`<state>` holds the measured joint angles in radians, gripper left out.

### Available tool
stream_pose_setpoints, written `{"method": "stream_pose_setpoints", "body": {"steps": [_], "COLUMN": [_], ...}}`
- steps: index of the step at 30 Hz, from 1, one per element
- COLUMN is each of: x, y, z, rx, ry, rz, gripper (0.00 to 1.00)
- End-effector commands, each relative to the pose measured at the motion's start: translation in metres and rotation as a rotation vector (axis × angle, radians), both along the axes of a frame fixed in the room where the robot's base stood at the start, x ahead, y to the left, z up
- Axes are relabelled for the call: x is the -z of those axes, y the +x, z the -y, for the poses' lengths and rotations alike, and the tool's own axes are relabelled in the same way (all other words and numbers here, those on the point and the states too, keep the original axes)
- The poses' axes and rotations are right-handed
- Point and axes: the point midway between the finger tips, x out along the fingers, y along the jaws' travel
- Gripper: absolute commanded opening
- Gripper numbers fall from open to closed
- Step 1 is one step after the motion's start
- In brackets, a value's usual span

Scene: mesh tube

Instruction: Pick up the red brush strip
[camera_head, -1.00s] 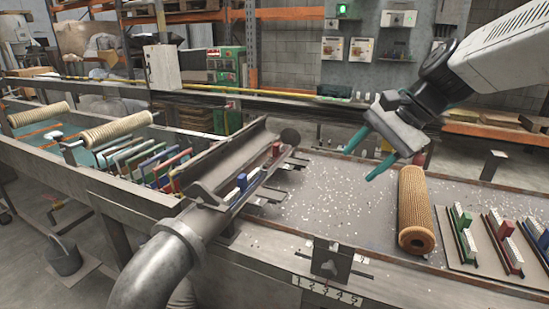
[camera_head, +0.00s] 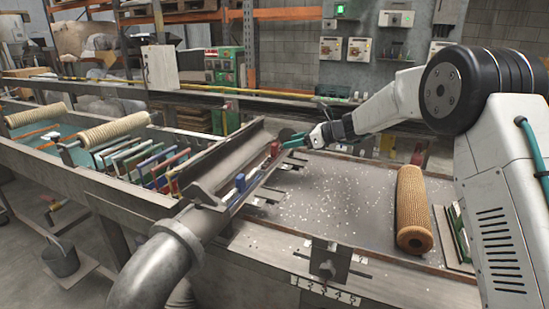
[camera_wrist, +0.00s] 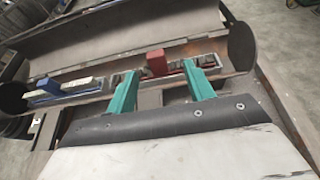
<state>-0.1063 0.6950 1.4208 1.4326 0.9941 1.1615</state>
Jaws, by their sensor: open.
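A red brush strip (camera_wrist: 155,62) with a raised red block lies in the metal trough beside a blue one. In the head view the red block (camera_head: 275,149) shows at the far end of the trough. My gripper (camera_wrist: 160,73) is open, its two teal fingers pointing at the trough. In the wrist view the red block appears between and just beyond the fingertips, with nothing held. In the head view my gripper (camera_head: 296,140) is just right of the red block. I cannot tell whether a finger touches the strip.
The blue strip (camera_wrist: 70,86) lies to the left in the trough; its block (camera_head: 240,183) also shows in the head view. A steep metal wall (camera_wrist: 120,38) rises behind the strips.

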Motion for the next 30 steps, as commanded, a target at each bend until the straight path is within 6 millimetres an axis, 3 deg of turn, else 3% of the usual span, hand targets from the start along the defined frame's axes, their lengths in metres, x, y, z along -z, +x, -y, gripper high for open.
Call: {"method": "stream_pose_setpoints", "body": {"steps": [12, 19, 20, 25, 30], "x": [0.021, 0.022, 0.022, 0.022, 0.022], "y": [0.009, 0.01, 0.01, 0.01, 0.01], "z": [-0.045, -0.048, -0.048, -0.048, -0.048], "rx": [-0.003, -0.001, -0.002, -0.002, -0.001], "ry": [-0.001, -0.002, -0.002, -0.002, -0.002], "rz": [0.001, 0.002, 0.002, 0.002, 0.002], "gripper": [0.53, 0.53, 0.5, 0.03, 0.0]}}
